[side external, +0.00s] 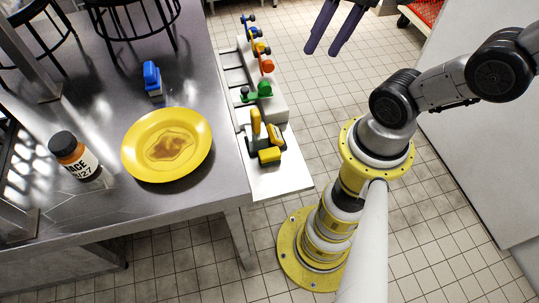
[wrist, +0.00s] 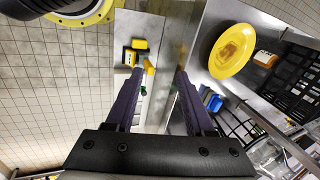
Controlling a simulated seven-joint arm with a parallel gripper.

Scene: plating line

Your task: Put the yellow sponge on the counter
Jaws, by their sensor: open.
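The yellow sponge (side external: 269,155), which seems to have an upright yellow handle, is at the near end of the white side rack (side external: 285,180). It also shows in the wrist view (wrist: 139,44), beyond the fingertips. The steel counter (side external: 110,105) is left of the rack. My gripper (side external: 322,51) has two purple fingers, apart with nothing between them. It hangs at the top of the side view, well away from the sponge. The wrist view also shows the open fingers (wrist: 158,75).
A yellow plate (side external: 135,147) with a brown stain lies on the counter. A blue-topped sponge or brush (side external: 151,76) stands behind it, an orange-labelled bottle (side external: 75,155) left of it. Several coloured tools, including a green one (side external: 264,89), line the rack. Black stools stand at the back.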

